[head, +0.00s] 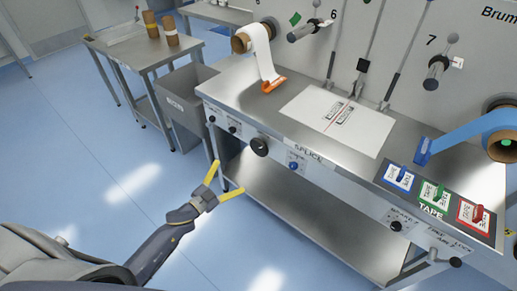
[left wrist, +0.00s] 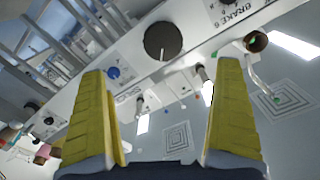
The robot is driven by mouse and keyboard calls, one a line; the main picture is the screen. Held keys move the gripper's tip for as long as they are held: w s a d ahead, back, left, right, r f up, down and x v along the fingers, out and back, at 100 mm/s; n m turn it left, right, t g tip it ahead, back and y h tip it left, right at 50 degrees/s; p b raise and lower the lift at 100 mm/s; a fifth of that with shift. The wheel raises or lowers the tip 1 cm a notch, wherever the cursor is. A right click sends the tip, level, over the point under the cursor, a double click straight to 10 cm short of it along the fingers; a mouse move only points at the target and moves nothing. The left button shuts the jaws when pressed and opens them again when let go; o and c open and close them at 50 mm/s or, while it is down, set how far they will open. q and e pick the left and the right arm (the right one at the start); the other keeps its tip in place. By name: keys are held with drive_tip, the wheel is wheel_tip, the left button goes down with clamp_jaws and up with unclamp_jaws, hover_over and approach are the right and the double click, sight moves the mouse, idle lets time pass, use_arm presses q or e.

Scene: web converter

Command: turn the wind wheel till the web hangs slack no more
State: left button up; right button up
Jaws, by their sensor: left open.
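A large round black knob (head: 260,147) sits on the front face of the splice bench; I cannot tell whether it is the wind wheel. The white web (head: 262,52) runs down from a roll at the back to an orange piece on the bench top. The blue web (head: 470,133) runs from a roll at the right to a blue piece. My left gripper (head: 228,177) is open and empty, in front of and below the knob. In the left wrist view the black knob (left wrist: 163,41) shows beyond the parted yellow fingers, apart from them. My right gripper is out of view.
A blue knob (head: 293,166) and smaller black knobs (head: 396,226) share the front face. A grey bin (head: 185,105) stands left of the bench. Tape blocks (head: 434,197) sit at the right. A lower shelf (head: 300,215) lies under the bench; the floor at left is clear.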

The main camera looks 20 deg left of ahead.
sight(257, 150)
use_arm(q)
drive_tip(key=w+d+n, duration=0.1)
drive_tip(key=w+d, duration=0.1)
drive_tip(key=w, duration=0.3)
drive_tip(key=w+d+n, duration=0.1)
drive_tip(key=w+d, duration=0.1)
drive_tip(key=w, duration=0.3)
drive_tip(key=w+d+n, duration=0.2)
drive_tip(key=w, duration=0.4)
drive_tip(key=shift+w+d+r, duration=0.1)
drive_tip(key=shift+d+r, duration=0.15)
drive_tip(key=shift+d, duration=0.05)
drive_tip(key=shift+c, duration=0.2)
drive_tip(key=c, duration=1.1)
